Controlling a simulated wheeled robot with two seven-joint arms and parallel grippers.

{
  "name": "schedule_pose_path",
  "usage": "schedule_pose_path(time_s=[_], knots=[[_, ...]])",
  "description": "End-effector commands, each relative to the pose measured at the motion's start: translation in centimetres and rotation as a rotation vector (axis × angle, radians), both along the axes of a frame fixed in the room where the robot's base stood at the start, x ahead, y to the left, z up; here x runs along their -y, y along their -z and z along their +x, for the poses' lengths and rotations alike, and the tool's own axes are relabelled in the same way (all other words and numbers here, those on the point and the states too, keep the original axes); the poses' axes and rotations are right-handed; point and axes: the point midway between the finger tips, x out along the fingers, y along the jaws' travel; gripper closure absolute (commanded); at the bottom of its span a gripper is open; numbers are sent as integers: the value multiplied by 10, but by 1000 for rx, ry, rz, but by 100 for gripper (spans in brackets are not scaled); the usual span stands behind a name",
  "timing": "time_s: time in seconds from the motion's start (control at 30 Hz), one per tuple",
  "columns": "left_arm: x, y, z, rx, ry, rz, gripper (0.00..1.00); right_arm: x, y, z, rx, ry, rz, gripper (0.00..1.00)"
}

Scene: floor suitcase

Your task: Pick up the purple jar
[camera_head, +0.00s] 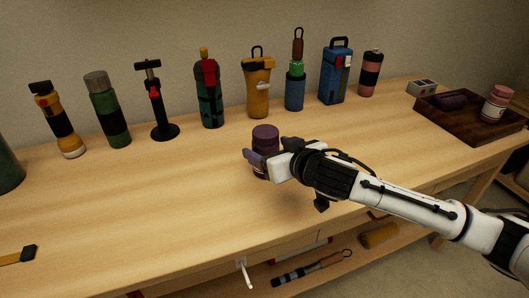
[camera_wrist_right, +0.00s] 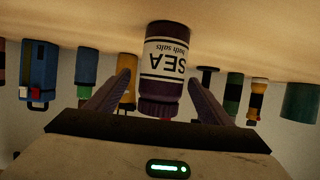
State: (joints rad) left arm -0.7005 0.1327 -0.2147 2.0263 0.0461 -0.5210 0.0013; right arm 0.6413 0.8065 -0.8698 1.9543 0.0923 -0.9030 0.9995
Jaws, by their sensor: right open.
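The purple jar (camera_head: 265,135) stands upright on the wooden table, near its front middle, partly hidden by my right gripper. In the right wrist view the jar (camera_wrist_right: 166,50) appears upside down, with a white label reading "SEA bath salts" and a dark purple lid. My right gripper (camera_head: 262,160) is open, its arm reaching in from the right, low over the table. In the wrist view its two fingers (camera_wrist_right: 159,80) appear on either side of the jar, with a visible gap on each side. My left gripper is not in view.
Several bottles, pumps and flasks stand in a row at the back, including a yellow canister (camera_head: 257,88) and a blue case (camera_head: 335,75). The table's left middle is clear.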

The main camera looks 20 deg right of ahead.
Motion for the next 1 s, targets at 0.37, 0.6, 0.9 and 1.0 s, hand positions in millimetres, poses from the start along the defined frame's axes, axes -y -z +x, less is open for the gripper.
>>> schedule_pose_path(time_s=[0.37,0.6,0.9,1.0], knots=[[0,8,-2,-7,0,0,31,-9,18,40,1,0,0,26],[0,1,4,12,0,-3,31,-10,23,52,0,-1,0,26],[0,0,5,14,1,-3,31,-10,23,51,-1,0,0,51],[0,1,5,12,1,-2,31,-10,23,51,-1,0,0,68]])
